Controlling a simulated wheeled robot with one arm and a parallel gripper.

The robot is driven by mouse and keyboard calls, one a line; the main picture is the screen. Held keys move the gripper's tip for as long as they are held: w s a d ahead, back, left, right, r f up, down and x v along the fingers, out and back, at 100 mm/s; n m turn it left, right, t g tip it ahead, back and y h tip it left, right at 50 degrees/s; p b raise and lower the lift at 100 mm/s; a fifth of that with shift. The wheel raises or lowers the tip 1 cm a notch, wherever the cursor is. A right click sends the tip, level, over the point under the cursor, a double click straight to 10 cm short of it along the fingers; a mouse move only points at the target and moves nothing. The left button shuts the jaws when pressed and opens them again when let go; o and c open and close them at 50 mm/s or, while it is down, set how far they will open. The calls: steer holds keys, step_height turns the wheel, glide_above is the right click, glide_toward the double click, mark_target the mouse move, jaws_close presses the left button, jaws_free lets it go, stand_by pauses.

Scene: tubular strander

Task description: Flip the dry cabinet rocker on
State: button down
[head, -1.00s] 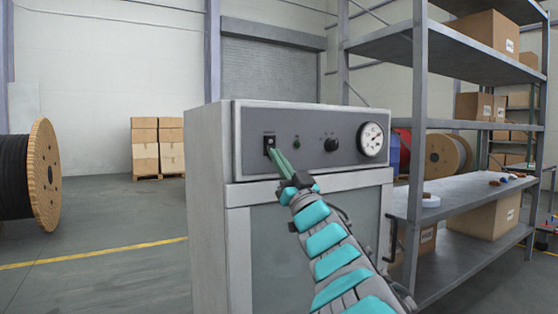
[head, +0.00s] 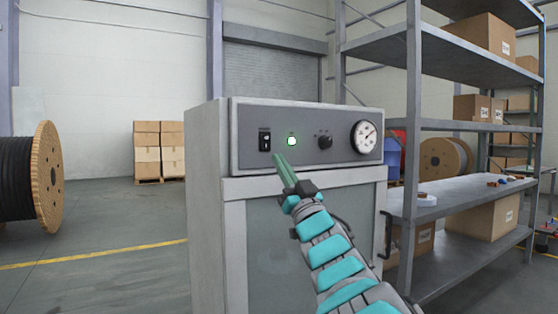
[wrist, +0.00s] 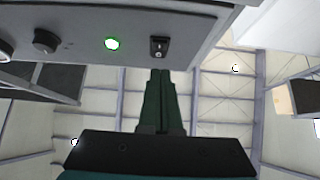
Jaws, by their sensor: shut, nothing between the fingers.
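The dry cabinet (head: 205,200) is a grey box with a control panel along its top front. The black rocker (head: 265,140) sits at the panel's left end, and it also shows in the wrist view (wrist: 159,47). The lamp (head: 292,141) to its right glows green, also in the wrist view (wrist: 112,44). My gripper (head: 278,157) is shut and empty, its green fingers together. The fingertips are just below the rocker and to its right in the head view, apart from it in the wrist view (wrist: 160,74).
A black knob (head: 325,142) and a round gauge (head: 365,137) are on the panel to the right. A metal shelf rack (head: 410,110) with boxes stands close on the right. A cable reel (head: 47,177) stands at left, with open floor between it and the cabinet.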

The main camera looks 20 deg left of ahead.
steer(key=a+f+v, duration=0.1)
steer(key=v, duration=0.7)
steer(key=shift+w+f, duration=0.25)
steer(key=shift+w, duration=0.1)
steer(key=shift+d, duration=0.1)
